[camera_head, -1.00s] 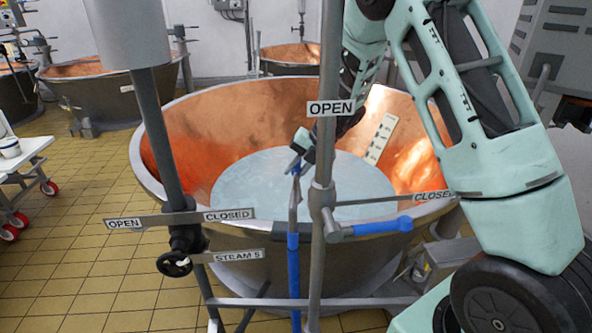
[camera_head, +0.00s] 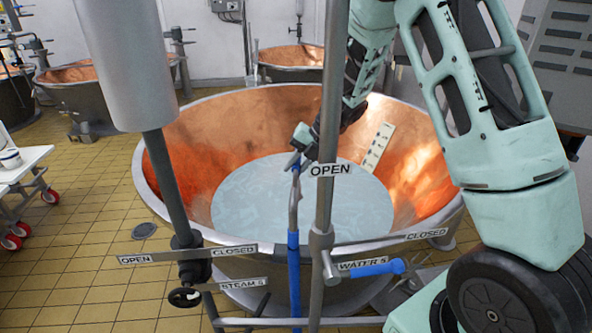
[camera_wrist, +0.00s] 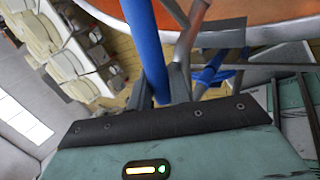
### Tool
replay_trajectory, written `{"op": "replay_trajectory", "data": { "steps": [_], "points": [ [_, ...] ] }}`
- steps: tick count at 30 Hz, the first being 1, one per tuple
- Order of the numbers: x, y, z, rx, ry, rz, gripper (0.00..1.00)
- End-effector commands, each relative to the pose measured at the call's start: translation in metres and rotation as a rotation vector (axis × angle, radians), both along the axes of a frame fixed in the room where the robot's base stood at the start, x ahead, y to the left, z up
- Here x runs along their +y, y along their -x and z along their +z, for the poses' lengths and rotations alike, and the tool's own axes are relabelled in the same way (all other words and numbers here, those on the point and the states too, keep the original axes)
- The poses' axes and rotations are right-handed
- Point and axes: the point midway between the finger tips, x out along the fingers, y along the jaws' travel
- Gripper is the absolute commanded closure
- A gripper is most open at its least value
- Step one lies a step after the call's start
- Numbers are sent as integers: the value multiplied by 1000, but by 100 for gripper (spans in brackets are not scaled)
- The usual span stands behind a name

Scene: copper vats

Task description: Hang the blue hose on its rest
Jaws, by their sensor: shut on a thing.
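In the wrist view the blue hose (camera_wrist: 146,45) runs up and away from between the fingers (camera_wrist: 160,90). The hose's lower end is out of sight. I cannot make out the rest for certain among the pipes.
A grey upright pipe (camera_head: 328,110) with an OPEN label stands just right of the hose. A blue-handled valve (camera_head: 372,268) is at its lower right, by a WATER 5 label. A thicker pipe (camera_head: 168,170) stands left. Whitish liquid (camera_head: 345,195) fills the vat.

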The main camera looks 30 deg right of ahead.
Motion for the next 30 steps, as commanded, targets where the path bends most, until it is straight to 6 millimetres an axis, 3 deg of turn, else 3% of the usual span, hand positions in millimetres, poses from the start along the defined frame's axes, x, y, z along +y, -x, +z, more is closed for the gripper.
{"op": "replay_trajectory", "data": {
  "steps": [1, 18, 30],
  "points": [
    [0, -1, 13, -3, 0, 0, 100],
    [0, -1, 83, -2, -1, -1, 100],
    [0, -1, 96, -1, -1, -1, 100]
  ]
}}
